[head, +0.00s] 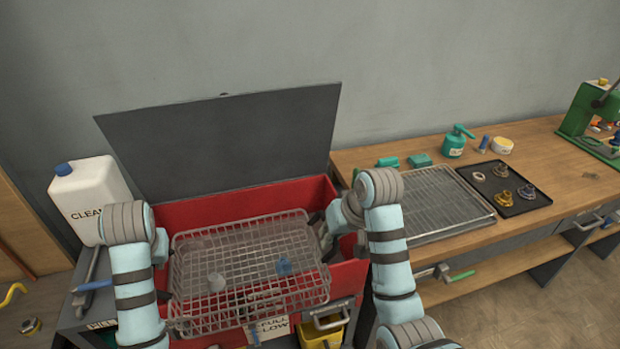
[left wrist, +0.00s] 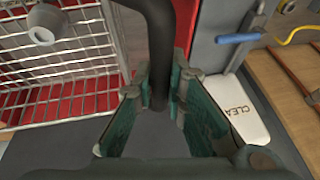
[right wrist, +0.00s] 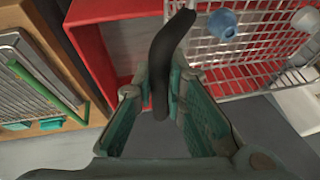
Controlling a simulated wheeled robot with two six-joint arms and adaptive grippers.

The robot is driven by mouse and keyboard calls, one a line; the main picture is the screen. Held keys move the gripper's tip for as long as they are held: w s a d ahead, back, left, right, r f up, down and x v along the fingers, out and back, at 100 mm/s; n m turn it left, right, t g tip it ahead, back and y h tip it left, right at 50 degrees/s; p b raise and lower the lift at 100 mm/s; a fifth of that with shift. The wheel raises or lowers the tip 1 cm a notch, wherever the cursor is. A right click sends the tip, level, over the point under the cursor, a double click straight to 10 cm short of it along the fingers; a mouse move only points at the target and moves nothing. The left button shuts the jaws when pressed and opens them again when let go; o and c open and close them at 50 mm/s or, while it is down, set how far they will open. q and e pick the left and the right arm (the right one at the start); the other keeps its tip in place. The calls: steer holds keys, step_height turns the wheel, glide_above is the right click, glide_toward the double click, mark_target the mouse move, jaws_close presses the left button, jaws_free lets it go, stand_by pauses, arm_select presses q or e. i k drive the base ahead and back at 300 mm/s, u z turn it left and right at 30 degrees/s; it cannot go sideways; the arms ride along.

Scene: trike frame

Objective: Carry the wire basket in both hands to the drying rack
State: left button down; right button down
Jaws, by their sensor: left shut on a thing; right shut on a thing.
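The wire basket (head: 245,262) is over the red wash tub (head: 180,213), its front side reaching past the tub's front edge. A grey part (head: 216,283) and a blue part (head: 284,267) are in it. My left gripper (left wrist: 160,95) is shut on the basket's black handle (left wrist: 158,45) at the left end. My right gripper (right wrist: 160,90) is shut on the other black handle (right wrist: 168,50) at the right end. In the head view my wrists partly hide both handles. The drying rack (head: 430,200), a wire grid on a tray, lies on the bench right of the tub.
The tub's grey lid (head: 225,145) stands open behind. A white cleaner jug (head: 92,200) is at the left. On the wooden bench (head: 545,170) are a green can (head: 455,141), a black tray of parts (head: 525,200) and a green press (head: 590,115).

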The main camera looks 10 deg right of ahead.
mark_target(429, 196)
steer(key=z, duration=2.35)
steer(key=i, duration=2.2)
steer(key=u, duration=2.35)
